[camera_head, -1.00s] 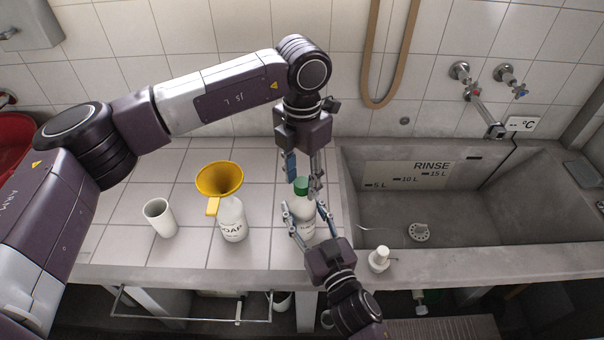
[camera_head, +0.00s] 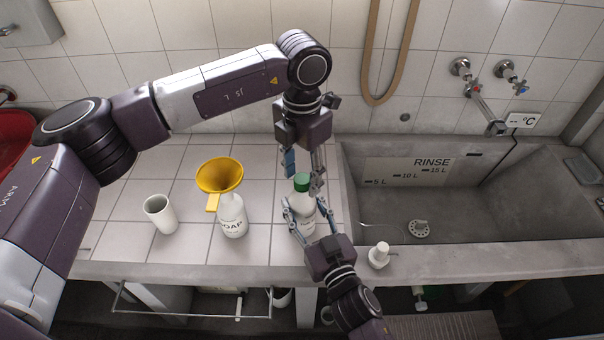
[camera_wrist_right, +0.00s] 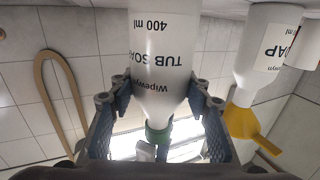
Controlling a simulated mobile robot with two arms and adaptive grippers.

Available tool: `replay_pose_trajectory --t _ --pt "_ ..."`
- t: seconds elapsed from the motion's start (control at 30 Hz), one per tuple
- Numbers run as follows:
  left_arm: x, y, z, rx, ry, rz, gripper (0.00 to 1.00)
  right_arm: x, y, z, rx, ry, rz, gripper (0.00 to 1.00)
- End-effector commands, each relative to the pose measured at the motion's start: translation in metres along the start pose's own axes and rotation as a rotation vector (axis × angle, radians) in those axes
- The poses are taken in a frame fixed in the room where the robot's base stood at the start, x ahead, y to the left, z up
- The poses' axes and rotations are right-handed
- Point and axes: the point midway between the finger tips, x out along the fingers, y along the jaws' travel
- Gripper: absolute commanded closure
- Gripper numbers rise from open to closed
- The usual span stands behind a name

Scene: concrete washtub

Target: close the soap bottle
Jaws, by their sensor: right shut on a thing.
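The soap bottle (camera_head: 302,224) is white with a green cap (camera_head: 302,182) on top, and stands upright near the counter's front edge. My right gripper (camera_head: 302,213) is shut around its body from the front. In the right wrist view the bottle (camera_wrist_right: 160,65) appears upside down, lettered "TUB SOAP 400 ml", with the green cap (camera_wrist_right: 157,133) at its narrow end. My left gripper (camera_head: 303,180) points down from above, its fingers apart on either side of the cap. Whether the cap is fully seated is too small to tell.
A second soap bottle (camera_head: 233,222) with a yellow funnel (camera_head: 219,175) stands to the left, beside a white cup (camera_head: 160,214). A small white stopper-like object (camera_head: 379,255) stands on the front ledge. The concrete tub (camera_head: 470,205) is on the right.

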Motion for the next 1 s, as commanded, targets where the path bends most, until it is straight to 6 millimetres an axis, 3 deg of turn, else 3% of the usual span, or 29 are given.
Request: replay_pose_trajectory --t 0.27,0.7,1.0 --pt "-0.006 0.0 0.001 0.0 -0.002 0.001 0.55 0.0 0.0 0.0 0.0 0.0 0.0 1.0" --pt "-0.091 0.0 0.001 -0.001 -0.003 0.002 0.55 0.0 0.0 0.0 0.0 0.0 0.0 1.0" --pt "-0.119 0.0 0.0 0.001 0.0 -0.001 0.55 0.0 0.0 0.0 0.0 0.0 0.0 1.0"
